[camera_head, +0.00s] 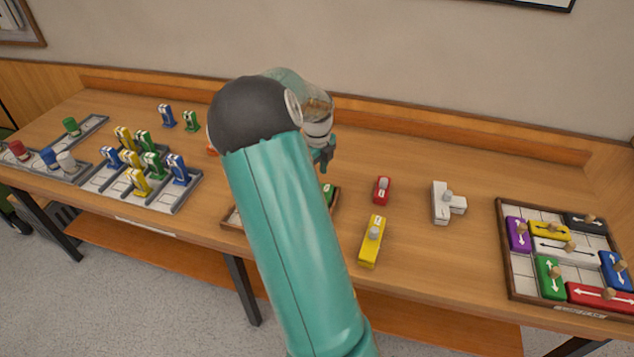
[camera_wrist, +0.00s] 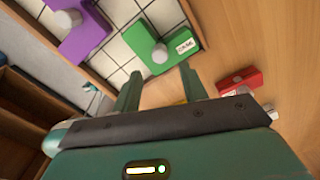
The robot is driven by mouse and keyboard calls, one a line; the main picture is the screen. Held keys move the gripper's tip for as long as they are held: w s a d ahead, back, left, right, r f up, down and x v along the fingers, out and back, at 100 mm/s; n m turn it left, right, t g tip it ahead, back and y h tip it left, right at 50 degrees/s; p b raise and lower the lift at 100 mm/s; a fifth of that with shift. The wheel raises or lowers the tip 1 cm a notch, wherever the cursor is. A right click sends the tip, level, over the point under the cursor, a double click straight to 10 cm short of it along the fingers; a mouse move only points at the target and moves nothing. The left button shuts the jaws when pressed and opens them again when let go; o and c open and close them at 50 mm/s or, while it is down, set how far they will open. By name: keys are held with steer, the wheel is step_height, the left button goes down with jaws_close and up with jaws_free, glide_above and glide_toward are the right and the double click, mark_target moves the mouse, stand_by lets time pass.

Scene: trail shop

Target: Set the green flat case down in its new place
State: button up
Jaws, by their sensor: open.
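The green flat case (camera_wrist: 178,42) has a pale round knob and a white "CASE" label. In the wrist view it lies on the white grid of a wood-rimmed tray (camera_wrist: 115,48), near the tray's edge. A bit of the green case (camera_head: 328,192) shows beside my arm in the head view. My gripper (camera_wrist: 160,74) is open and empty, its two fingers apart just short of the case and not around the knob. In the head view my gripper (camera_head: 322,163) hangs above the tray (camera_head: 232,217), most of which my arm hides.
A purple piece (camera_wrist: 78,32) lies in the same tray. A red piece (camera_head: 382,190), a yellow piece (camera_head: 372,242) and a white L-shaped piece (camera_head: 442,203) lie to the right. A filled tray (camera_head: 505,262) is at far right; a grey rack (camera_head: 182,204) stands left.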

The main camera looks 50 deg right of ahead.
step_height(320, 180, up, 7)
steer(key=shift+f, duration=0.15)
steer(key=s+a+r+n+t, duration=0.1)
steer(key=a+r+n, duration=0.2)
steer(key=a+n, duration=0.4)
steer(key=s+a+r+n+t+y, duration=0.15)
steer(key=a+r+n, duration=0.3)
steer(key=a, duration=0.45)
steer(key=s+a+r+n+t, duration=0.1)
steer(key=s+a+r+n, duration=0.15)
steer(key=a+n, duration=0.45)
steer(key=s+a+r+n+t+h, duration=0.1)
steer(key=s+a+n+t, duration=0.1)
steer(key=s+a+n, duration=0.8)
steer(key=a+n, duration=0.4)
steer(key=n, duration=0.2)
steer(key=shift+s+a+r, duration=0.2)
steer(key=shift+s+r, duration=0.1)
steer(key=shift+r, duration=0.05)
